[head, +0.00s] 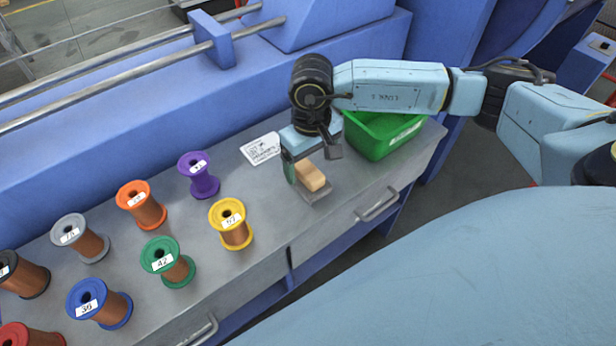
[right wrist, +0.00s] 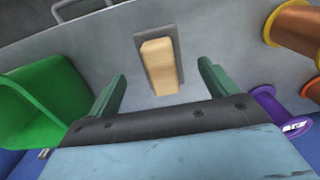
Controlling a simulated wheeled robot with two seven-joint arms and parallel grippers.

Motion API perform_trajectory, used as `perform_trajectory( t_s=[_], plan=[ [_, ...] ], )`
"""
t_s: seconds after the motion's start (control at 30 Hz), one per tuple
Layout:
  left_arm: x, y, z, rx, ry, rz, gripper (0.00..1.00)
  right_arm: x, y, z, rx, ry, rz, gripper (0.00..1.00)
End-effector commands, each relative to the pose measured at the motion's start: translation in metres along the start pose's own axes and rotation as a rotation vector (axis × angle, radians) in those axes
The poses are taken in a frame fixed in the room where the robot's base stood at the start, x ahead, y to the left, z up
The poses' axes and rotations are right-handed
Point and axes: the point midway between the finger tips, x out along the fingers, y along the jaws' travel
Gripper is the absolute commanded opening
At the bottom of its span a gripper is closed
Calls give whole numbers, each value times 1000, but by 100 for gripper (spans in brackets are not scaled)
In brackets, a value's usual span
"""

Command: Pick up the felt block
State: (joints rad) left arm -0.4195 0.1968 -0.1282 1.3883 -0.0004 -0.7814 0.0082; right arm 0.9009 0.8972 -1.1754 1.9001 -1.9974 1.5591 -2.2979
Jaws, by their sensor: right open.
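The felt block (head: 311,176) is a small tan block on a thin grey plate (head: 316,195) on the bench top. In the right wrist view the felt block (right wrist: 160,66) lies ahead of the fingertips, roughly midway between them, with the grey plate (right wrist: 176,42) under it. My right gripper (head: 300,170) is above and beside the block in the head view. In the right wrist view my right gripper (right wrist: 162,85) is open, with nothing between its fingers. Part of the block's far side is hidden by the gripper in the head view. My left gripper is not in view.
A green bin (head: 372,150) stands right of the gripper. A printed card (head: 262,149) lies to the left. Several wire spools, such as the purple (head: 204,184) and yellow (head: 235,237) ones, stand on the left. The bench (head: 300,225) is clear just in front of the plate.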

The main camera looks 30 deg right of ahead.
Motion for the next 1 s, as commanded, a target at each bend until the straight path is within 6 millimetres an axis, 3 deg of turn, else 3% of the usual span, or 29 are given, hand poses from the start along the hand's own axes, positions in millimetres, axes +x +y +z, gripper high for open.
perform_trajectory(
  t_s=[0.43, 0.73, 1.0],
  plan=[
    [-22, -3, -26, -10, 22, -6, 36, 51, -1, -8, 1, -1, -1, 85],
    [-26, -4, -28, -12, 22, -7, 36, 55, -1, -9, 1, 1, -1, 85],
    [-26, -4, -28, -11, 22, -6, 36, 54, -1, -9, 1, 1, -1, 50]
  ],
)
